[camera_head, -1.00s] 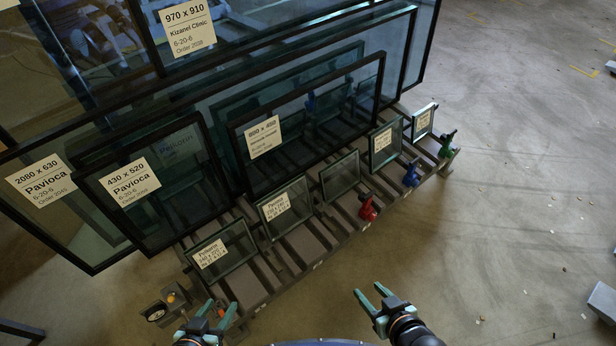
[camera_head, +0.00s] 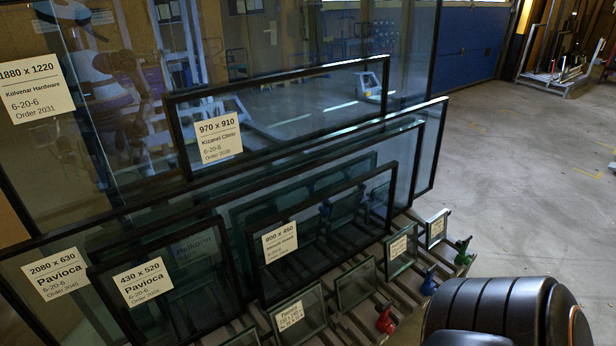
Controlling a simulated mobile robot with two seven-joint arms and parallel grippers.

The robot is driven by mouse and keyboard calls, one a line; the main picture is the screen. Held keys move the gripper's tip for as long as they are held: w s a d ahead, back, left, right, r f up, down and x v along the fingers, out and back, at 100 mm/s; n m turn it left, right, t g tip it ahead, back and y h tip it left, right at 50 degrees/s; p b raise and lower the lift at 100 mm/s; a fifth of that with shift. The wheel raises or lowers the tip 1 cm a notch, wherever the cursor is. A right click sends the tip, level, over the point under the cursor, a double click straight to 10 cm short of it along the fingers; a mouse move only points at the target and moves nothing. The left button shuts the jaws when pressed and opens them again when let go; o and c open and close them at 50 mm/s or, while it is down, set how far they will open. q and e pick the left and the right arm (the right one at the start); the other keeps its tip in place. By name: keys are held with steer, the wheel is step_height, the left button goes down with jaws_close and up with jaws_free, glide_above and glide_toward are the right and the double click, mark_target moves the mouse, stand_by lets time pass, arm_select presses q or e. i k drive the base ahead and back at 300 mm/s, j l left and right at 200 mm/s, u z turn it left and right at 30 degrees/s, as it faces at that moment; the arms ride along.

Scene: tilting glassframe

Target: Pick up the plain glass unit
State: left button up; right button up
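The plain glass unit (camera_head: 356,285) is a small dark-framed pane with no label. It stands tilted back in the rack near the front, between a small labelled pane (camera_head: 298,315) on its left and another labelled pane (camera_head: 401,250) on its right. Its face shows clear of my arm. Neither gripper is in view; only a black rounded part, likely of my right arm, shows at the bottom right.
Red (camera_head: 385,319), blue (camera_head: 429,281) and green (camera_head: 463,251) suction-cup-like tools sit along the rack's front edge. Open floor (camera_head: 530,180) lies to the right.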

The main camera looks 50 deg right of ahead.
mark_target(357, 284)
steer(key=l+u, duration=0.4)
steer(key=k+l+u, duration=0.1)
steer(key=u, duration=0.25)
steer(key=k+l, duration=0.1)
steer(key=l, duration=0.25)
steer(key=k+l, duration=0.15)
steer(key=l, duration=0.25)
steer(key=k+l, duration=0.1)
steer(key=l, duration=0.25)
steer(key=k+l, duration=0.15)
steer(key=l, duration=0.2)
steer(key=k+l, duration=0.1)
steer(key=l, duration=0.3)
